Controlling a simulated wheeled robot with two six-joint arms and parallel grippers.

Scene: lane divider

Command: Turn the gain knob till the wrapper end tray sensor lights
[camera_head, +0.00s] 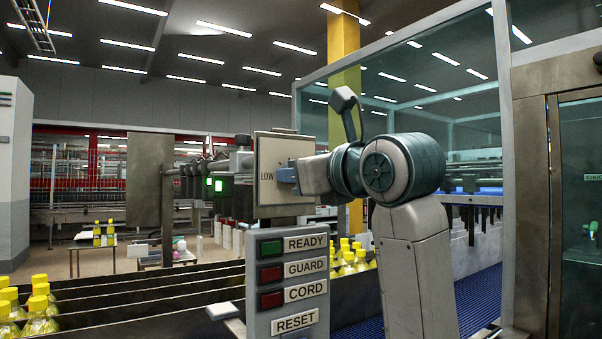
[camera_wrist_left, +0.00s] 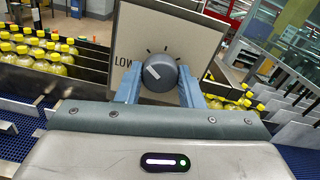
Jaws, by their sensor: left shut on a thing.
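The gain knob (camera_wrist_left: 161,73) is a dark grey dial on a pale panel marked LOW, with tick marks around its top. Its white pointer line slants toward the upper left. My left gripper (camera_wrist_left: 159,78) has its two blue fingers on either side of the knob, shut on it. In the head view, my left gripper (camera_head: 287,175) meets the panel (camera_head: 270,150) and hides the knob. Two small green lights (camera_head: 213,184) glow left of the panel; I cannot tell whether they belong to the tray sensor. My right gripper is not in view.
A signal post with READY, GUARD, CORD and RESET labels (camera_head: 288,285) stands below the panel. Lane dividers (camera_head: 140,295) run past yellow-capped bottles (camera_head: 38,315). A glass guard frame (camera_head: 430,90) stands behind my arm, and a metal-framed cabinet (camera_head: 555,200) at right.

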